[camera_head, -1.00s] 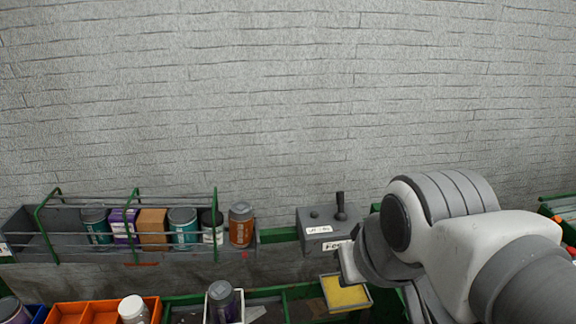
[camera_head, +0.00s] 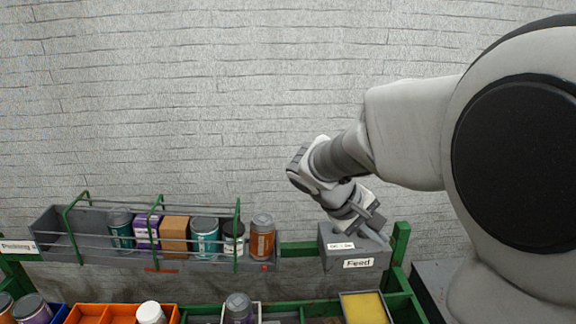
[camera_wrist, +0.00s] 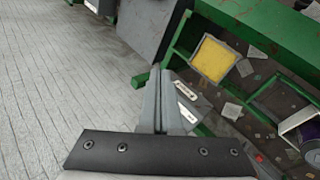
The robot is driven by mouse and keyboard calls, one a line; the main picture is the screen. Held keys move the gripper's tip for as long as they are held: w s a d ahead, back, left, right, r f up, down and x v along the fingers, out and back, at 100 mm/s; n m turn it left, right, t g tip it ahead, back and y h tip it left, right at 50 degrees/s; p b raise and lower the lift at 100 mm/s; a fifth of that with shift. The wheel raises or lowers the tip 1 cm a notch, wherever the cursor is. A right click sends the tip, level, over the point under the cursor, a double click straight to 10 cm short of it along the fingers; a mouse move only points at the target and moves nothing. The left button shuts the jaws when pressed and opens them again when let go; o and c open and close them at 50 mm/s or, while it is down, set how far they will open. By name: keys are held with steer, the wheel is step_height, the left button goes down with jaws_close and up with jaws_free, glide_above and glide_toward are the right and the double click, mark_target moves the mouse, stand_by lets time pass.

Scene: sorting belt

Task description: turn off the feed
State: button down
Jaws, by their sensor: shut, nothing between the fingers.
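The grey feed box (camera_head: 333,262) hangs on the green rail, with a "Feed" label on its front and a smaller label above it. My gripper (camera_head: 384,242) is shut and empty, with its fingers angled down over the right part of the box top. The gripper and wrist cover the place of the box's dark lever, so the lever's position is hidden. In the wrist view, my shut fingers (camera_wrist: 160,74) stand beside the labelled side of the box (camera_wrist: 179,103). Contact with the lever or box cannot be told.
A grey rack (camera_head: 95,252) with several cans and boxes stands left of the feed box. A yellow pad (camera_head: 365,308) lies below it. Orange bins (camera_head: 88,315) are at the lower left. A green post (camera_head: 400,243) stands close right of the box. A brick wall is behind.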

steer(key=w+a+f+n+t+h, duration=0.1)
steer(key=w+a+f+n+h, duration=0.1)
steer(key=w, duration=0.4)
steer(key=w+a+f+n+t+h, duration=0.2)
steer(key=w+f, duration=0.2)
steer(key=w, duration=0.2)
steer(key=w+a+f+n+t+h, duration=0.2)
steer(key=w+f, duration=0.1)
steer(key=w, duration=0.3)
steer(key=shift+a+f, duration=0.25)
steer(key=shift+f, duration=0.15)
steer(key=shift+d, duration=0.1)
steer(key=x, duration=0.9)
steer(key=shift+w+d, duration=0.25)
steer(key=shift+d, duration=0.1)
steer(key=shift+f+b, duration=0.15)
steer(key=shift+b, duration=0.2)
steer(key=shift+s+b, duration=0.1)
steer(key=shift+b, duration=0.2)
